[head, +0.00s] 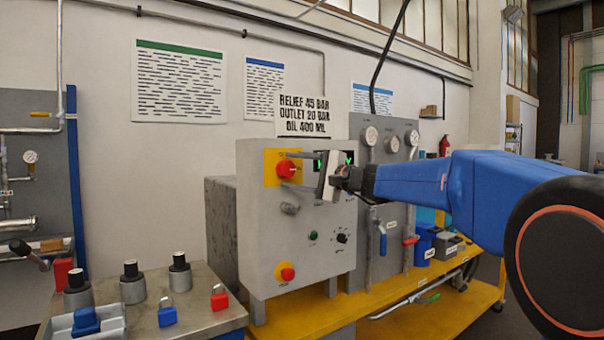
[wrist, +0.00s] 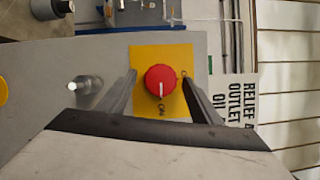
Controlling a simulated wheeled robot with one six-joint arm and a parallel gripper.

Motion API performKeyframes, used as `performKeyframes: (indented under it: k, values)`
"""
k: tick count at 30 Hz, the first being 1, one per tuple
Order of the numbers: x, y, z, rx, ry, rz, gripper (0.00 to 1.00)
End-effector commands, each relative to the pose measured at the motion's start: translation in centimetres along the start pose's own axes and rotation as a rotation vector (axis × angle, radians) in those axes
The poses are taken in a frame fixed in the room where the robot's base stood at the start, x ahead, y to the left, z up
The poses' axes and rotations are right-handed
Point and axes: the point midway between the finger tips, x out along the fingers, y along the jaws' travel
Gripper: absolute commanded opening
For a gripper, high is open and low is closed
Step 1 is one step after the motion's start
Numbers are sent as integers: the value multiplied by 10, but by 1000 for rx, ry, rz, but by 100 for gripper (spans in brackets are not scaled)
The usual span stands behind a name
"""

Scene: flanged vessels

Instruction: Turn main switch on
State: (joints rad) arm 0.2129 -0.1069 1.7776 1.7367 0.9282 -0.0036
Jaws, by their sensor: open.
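The main switch is a red round knob (head: 287,169) on a yellow plate (head: 270,162), high on the front of a grey control box (head: 262,215). In the wrist view the knob (wrist: 160,79) sits near the centre, its white mark pointing down the picture toward small dark lettering that I cannot read surely. My gripper (head: 306,168) is in front of the box, its fingers reaching toward the knob. In the wrist view my gripper (wrist: 158,74) is open, with one finger on each side of the knob and visible gaps. Contact cannot be seen.
Below the knob are a grey key-like fitting (head: 290,208), a green button (head: 313,236), a black dial (head: 342,238) and a lower red button (head: 287,273). A metal table (head: 205,320) with padlocks stands at left. Pipes with gauges (head: 369,136) rise at right.

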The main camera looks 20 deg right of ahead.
Motion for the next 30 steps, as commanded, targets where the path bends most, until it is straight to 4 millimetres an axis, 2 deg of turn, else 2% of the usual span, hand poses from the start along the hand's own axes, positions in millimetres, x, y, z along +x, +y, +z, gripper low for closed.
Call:
performKeyframes:
  k: [5,18,30]
  values:
    - [-15,-1,-1,-1,2,-1,59]
    - [-89,0,-1,-1,3,-1,59]
    - [-148,0,-1,0,4,-1,59]
